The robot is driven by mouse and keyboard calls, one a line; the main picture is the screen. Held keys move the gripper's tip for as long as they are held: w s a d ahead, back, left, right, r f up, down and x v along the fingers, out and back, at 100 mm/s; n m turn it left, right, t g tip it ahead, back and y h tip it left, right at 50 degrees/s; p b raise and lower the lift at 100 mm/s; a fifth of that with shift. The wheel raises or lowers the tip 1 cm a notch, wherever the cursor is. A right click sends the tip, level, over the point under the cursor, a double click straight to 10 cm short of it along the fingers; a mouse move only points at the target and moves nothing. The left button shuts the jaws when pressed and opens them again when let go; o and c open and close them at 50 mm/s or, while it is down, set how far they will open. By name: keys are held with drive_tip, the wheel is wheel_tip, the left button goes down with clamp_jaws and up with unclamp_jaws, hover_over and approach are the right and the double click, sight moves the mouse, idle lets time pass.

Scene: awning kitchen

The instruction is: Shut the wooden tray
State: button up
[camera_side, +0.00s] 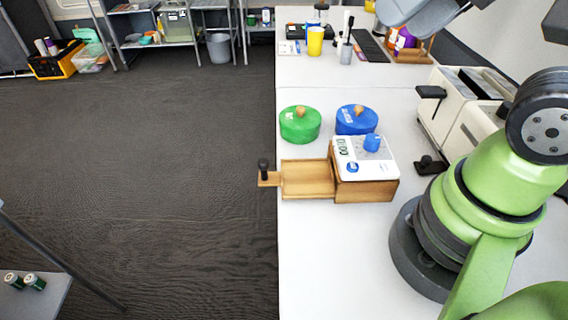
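The wooden tray (306,178) is a shallow drawer pulled out to the left of a wooden box (366,191). It stands open, and its inside looks empty. A dark knob (263,165) stands on a small tab at its left end, out past the table's left edge. A white panel with a display and blue knobs (364,157) covers the top of the box. My gripper is not clearly in view. My green arm fills the right side, apart from the tray, and grey parts of it may show at the top right.
A green lidded pot (300,124) and a blue lidded pot (356,119) stand just behind the box. A cream toaster (464,106) is to the right. A yellow cup (315,41) and other items stand at the back. The white table (310,260) is clear in front.

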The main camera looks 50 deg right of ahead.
drive_tip(key=w+a+f+n+g, duration=0.1)
drive_tip(key=w+f+g, duration=0.1)
drive_tip(key=w, duration=0.5)
drive_tip(key=n+g+h, duration=0.2)
drive_tip(key=n+g, duration=0.1)
drive_tip(key=g, duration=0.2)
approach(264, 161)
wheel_tip(264, 161, down, 9)
drive_tip(key=shift+f, duration=0.2)
drive_tip(key=shift+s, duration=0.1)
clamp_jaws()
